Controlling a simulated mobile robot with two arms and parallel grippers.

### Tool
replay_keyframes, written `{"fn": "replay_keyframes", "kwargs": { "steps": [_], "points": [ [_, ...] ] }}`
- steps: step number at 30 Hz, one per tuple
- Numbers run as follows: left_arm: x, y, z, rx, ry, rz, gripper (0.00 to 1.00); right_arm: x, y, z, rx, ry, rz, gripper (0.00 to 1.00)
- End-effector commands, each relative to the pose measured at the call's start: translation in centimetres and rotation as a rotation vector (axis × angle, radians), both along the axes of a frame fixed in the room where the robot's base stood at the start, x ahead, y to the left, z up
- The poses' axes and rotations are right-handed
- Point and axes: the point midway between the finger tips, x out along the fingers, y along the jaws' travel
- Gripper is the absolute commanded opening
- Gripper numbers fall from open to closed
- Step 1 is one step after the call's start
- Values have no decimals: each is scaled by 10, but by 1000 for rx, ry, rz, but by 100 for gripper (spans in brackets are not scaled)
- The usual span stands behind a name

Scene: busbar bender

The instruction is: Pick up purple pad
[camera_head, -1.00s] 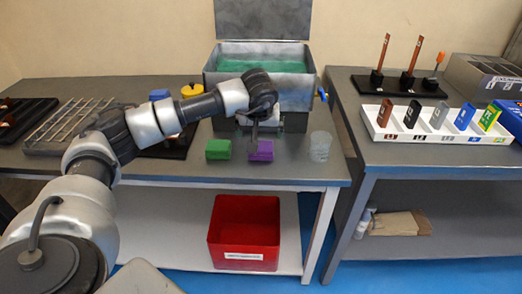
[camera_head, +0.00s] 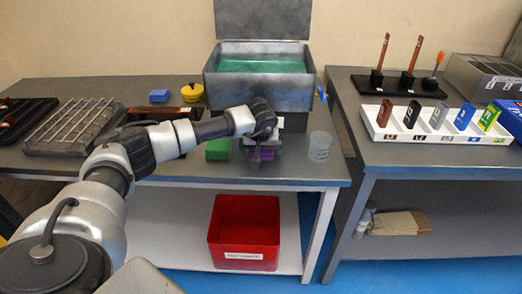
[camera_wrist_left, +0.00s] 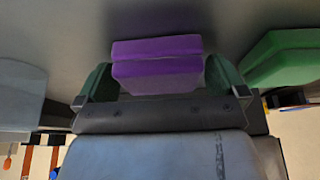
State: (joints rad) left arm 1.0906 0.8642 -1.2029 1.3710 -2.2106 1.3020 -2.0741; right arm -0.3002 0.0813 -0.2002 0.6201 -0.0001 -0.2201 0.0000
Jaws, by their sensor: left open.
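The purple pad (camera_head: 264,154) lies on the left table near its front edge, partly covered by my gripper in the head view. My left gripper (camera_head: 261,158) is low over it and open. In the left wrist view the purple pad (camera_wrist_left: 158,66) sits between the two green-tipped fingers of my left gripper (camera_wrist_left: 158,82), one finger on each side. Whether the fingers touch the pad cannot be told. My right gripper is not in view.
A green pad (camera_head: 218,149) lies just left of the purple pad. A clear beaker (camera_head: 320,146) stands to the right. A metal tank (camera_head: 262,85) with an open lid stands behind. A red bin (camera_head: 244,230) sits on the lower shelf.

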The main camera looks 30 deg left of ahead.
Motion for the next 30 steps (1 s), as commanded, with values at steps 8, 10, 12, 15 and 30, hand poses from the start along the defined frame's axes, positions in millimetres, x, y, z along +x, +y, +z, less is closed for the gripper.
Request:
{"fn": "replay_keyframes", "kwargs": {
  "steps": [8, 10, 12, 15, 30],
  "points": [
    [0, 0, 1, 0, 0, 1, 65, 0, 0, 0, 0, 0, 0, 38],
    [0, 0, 1, 0, -1, 1, 57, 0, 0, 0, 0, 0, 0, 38],
    [0, 0, 1, 0, -1, 1, 57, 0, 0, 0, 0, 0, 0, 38],
    [0, 0, 1, 0, -1, 1, 57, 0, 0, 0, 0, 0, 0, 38],
    [4, -15, 50, -2, -5, -5, 57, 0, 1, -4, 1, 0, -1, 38]
  ]
}}
